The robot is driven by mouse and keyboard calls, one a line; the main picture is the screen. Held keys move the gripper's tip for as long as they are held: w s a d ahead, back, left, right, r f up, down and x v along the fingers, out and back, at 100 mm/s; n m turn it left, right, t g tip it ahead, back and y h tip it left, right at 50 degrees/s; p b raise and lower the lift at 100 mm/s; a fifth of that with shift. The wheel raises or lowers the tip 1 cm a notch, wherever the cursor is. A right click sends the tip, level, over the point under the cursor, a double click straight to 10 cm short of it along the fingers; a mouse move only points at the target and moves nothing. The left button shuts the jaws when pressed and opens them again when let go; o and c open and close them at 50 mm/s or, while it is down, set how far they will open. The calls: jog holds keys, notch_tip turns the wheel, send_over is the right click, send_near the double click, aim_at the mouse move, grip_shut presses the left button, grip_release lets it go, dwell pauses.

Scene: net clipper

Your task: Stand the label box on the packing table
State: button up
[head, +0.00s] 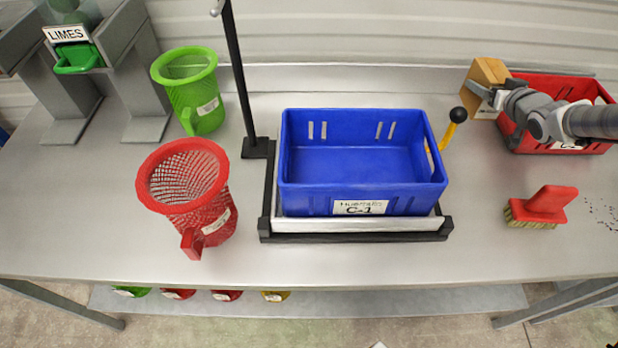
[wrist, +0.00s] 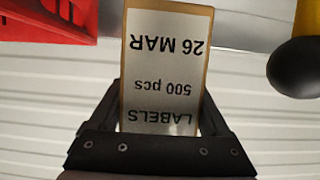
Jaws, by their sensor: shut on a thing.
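The label box (head: 488,72) is a small tan carton at the back right of the packing table (head: 340,262), just left of the red crate. My gripper (head: 484,93) reaches in from the right and is shut on it. In the wrist view the label box (wrist: 166,75) stands between the two fingers of my gripper (wrist: 160,110). Its white face reads "LABELS 500 pcs 26 MAR", upside down in that picture. I cannot tell whether the box's lower end touches the table.
A red crate (head: 557,147) sits behind my arm, and a red brush (head: 540,206) lies in front. A yellow lever with a black knob (head: 458,114) stands close left, beside the blue crate (head: 363,200).

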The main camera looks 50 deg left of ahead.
jog(key=shift+f, duration=0.7)
jog(key=b, duration=0.1)
send_over(459, 139)
notch_tip(459, 139, down, 10)
jog(key=shift+r, duration=0.1)
jog(key=o, duration=1.6)
jog(key=shift+f, duration=0.25)
jog(key=shift+c, duration=0.2)
jog(key=shift+r, duration=0.1)
